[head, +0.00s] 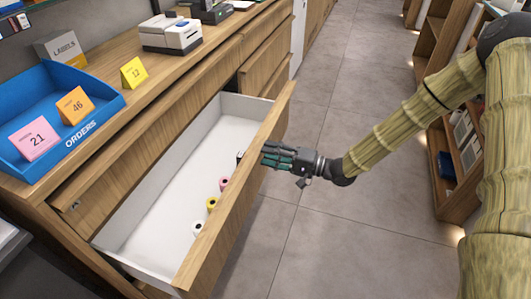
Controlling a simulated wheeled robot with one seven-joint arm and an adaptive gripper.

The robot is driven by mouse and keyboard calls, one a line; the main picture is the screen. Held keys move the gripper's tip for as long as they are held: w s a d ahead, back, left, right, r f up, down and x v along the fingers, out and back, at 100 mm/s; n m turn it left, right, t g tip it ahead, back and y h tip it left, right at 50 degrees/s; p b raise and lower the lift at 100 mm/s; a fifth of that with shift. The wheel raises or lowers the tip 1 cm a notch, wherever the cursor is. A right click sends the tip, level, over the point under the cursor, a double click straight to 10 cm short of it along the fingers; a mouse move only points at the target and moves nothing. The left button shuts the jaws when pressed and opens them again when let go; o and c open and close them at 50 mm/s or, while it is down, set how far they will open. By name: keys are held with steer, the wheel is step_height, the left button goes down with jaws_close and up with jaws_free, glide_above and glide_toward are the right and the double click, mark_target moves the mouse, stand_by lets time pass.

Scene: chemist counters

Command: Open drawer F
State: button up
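A wooden drawer (236,198) with white inner walls stands pulled well out from the counter. No letter shows on it from here, so I cannot tell whether it is drawer F. My gripper (268,155) is at the outer side of the drawer's front panel, near its top edge and toward the far end. Its teal fingers reach to the panel. Whether they grip it is hidden.
Several small rolls, including a yellow one (211,204), lie in the drawer along its front. On the counter (110,135) are a blue orders tray (60,150), a yellow card (133,73) and a white printer (171,34). Wooden shelves (446,70) stand right. The tiled floor (325,235) is clear.

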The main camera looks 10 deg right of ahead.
steer(key=v, duration=1)
steer(key=s+a+f+g+h, duration=0.1)
steer(key=s+f+h, duration=0.25)
steer(key=f, duration=0.35)
steer(key=s+a+f+n+g+h, duration=0.1)
steer(key=s+a+f+h, duration=0.2)
steer(key=f, duration=0.4)
steer(key=s+f+g+h, duration=0.1)
steer(key=s+f+h, duration=0.2)
steer(key=s+f, duration=0.3)
steer(key=s+d+f+n+g+h, duration=0.1)
steer(key=s+f+g+h, duration=0.1)
steer(key=s+f, duration=0.3)
steer(key=s+d+f+n+g+h, duration=0.1)
steer(key=s+f+h, duration=0.1)
steer(key=s, duration=0.5)
steer(key=s+d+f+n+g+h, duration=0.1)
steer(key=s+d+n+g+h, duration=0.15)
steer(key=s, duration=0.65)
step_height(320, 180, up, 19)
steer(key=p, duration=1.9)
steer(key=shift+s+d+r+p, duration=0.2)
steer(key=shift+d+p, duration=0.1)
steer(key=shift+d, duration=0.1)
